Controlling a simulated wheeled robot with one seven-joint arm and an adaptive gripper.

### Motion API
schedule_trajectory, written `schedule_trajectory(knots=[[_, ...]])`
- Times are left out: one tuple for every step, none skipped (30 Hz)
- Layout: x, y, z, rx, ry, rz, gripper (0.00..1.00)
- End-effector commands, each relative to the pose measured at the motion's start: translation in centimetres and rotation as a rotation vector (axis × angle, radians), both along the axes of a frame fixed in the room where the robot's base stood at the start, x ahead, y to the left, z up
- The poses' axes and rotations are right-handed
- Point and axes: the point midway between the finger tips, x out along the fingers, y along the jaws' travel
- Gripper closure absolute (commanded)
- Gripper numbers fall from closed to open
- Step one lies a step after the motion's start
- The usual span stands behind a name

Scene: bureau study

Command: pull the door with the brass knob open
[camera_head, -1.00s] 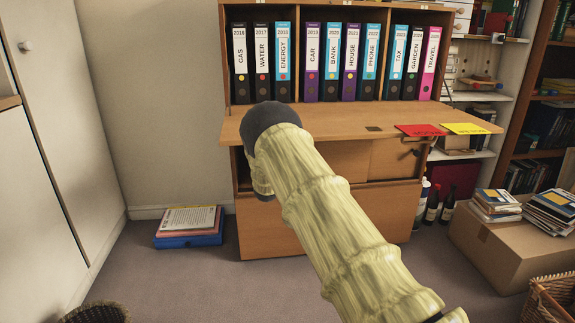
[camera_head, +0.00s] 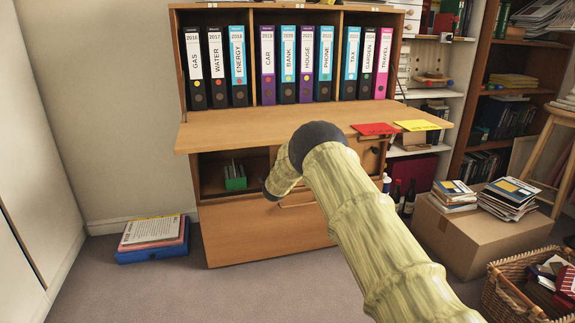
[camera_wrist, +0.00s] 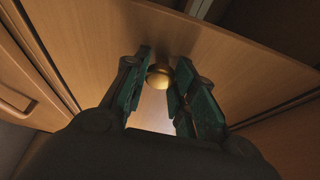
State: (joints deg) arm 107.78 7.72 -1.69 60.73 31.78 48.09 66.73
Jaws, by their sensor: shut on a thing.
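In the wrist view the brass knob (camera_wrist: 159,77) sits between the two dark green fingers of my gripper (camera_wrist: 158,90), which are shut on it. The knob is on a light wooden door (camera_wrist: 95,35), seen at a slant, with a dark gap at the upper right.
The lowered flap (camera_head: 240,128) juts out above the compartment, bearing a red card (camera_head: 374,129) and a yellow card (camera_head: 417,125). A cardboard box (camera_head: 465,235) and a wicker basket (camera_head: 505,285) stand at right. A blue box (camera_head: 152,255) lies at left. Floor in front is clear.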

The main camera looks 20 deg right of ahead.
Motion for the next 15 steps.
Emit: schedule_trajectory(knots=[[-0.09, -0.07, -0.23, 0.001, 0.003, -0.001, 1.0], [-0.09, -0.09, -0.23, 0.001, 0.003, -0.001, 1.0], [-0.1, -0.1, -0.23, 0.001, 0.003, -0.001, 1.0], [-0.1, -0.11, -0.23, 0.001, 0.003, -0.001, 1.0], [-0.1, -0.14, -0.23, 0.001, 0.003, -0.001, 1.0], [-0.11, -0.15, -0.22, 0.001, 0.003, -0.002, 0.66], [-0.11, -0.17, -0.22, 0.0, 0.002, -0.002, 0.61], [-0.12, -0.18, -0.21, 0.0, 0.002, -0.002, 0.55], [-0.11, -0.19, -0.18, 0.0, 0.002, -0.002, 0.51], [-0.11, -0.18, -0.16, 0.0, 0.002, -0.002, 0.51], [-0.1, -0.19, -0.14, 0.0, 0.002, -0.002, 0.51], [-0.1, -0.19, -0.11, 0.0, 0.001, -0.002, 0.51], [-0.1, -0.19, -0.1, 0.0, 0.001, -0.002, 0.51], [-0.09, -0.19, -0.08, 0.0, 0.001, -0.002, 0.51], [-0.1, -0.2, -0.07, 0.0, 0.001, -0.002, 0.51]])
